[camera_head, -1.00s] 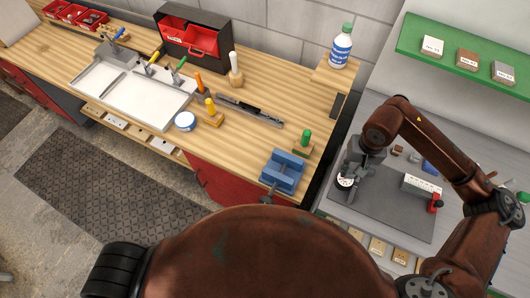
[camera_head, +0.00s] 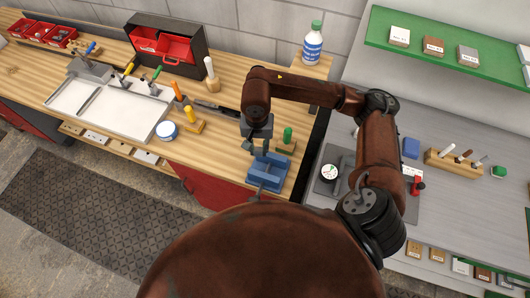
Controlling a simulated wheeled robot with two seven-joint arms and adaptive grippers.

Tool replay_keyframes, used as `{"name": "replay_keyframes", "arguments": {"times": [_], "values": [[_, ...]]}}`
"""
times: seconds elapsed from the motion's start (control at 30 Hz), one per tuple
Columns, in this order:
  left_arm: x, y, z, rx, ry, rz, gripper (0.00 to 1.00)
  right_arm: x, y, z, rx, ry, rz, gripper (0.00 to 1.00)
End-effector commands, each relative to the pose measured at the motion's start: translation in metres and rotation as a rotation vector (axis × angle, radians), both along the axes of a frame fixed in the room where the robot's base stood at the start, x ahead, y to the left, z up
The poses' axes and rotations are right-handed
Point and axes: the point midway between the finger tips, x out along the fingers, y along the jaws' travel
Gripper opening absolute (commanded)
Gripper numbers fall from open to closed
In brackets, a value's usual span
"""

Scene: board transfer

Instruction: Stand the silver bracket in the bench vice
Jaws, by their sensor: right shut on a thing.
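The blue bench vice (camera_head: 268,173) stands at the front right corner of the wooden bench, its handle toward me. My right gripper (camera_head: 257,147) is just behind and above the vice, pointing down. It is shut on a small grey piece that I take to be the silver bracket; the fingers and arm mostly hide it, so its tilt and any contact with the vice cannot be told. My left gripper is out of view.
A green-handled tool in a wooden block (camera_head: 287,138) stands close behind the vice. A white bottle (camera_head: 313,45) is at the back corner. A dial gauge (camera_head: 329,172) sits on the grey mat (camera_head: 336,157). A white tray (camera_head: 112,105) is to the left.

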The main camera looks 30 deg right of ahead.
Motion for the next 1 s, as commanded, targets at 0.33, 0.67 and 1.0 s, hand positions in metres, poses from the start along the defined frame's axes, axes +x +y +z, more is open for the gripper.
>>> {"name": "replay_keyframes", "arguments": {"times": [0.33,0.67,1.0], "values": [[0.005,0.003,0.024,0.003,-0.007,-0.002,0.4,-0.007,-0.005,0.0,0.0,0.001,-0.872,0.0],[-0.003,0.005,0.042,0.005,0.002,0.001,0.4,-0.014,-0.011,-0.001,0.001,0.0,-1.702,0.0],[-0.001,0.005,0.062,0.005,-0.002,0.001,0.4,-0.024,-0.017,-0.004,-0.001,0.001,-2.556,0.0]]}}
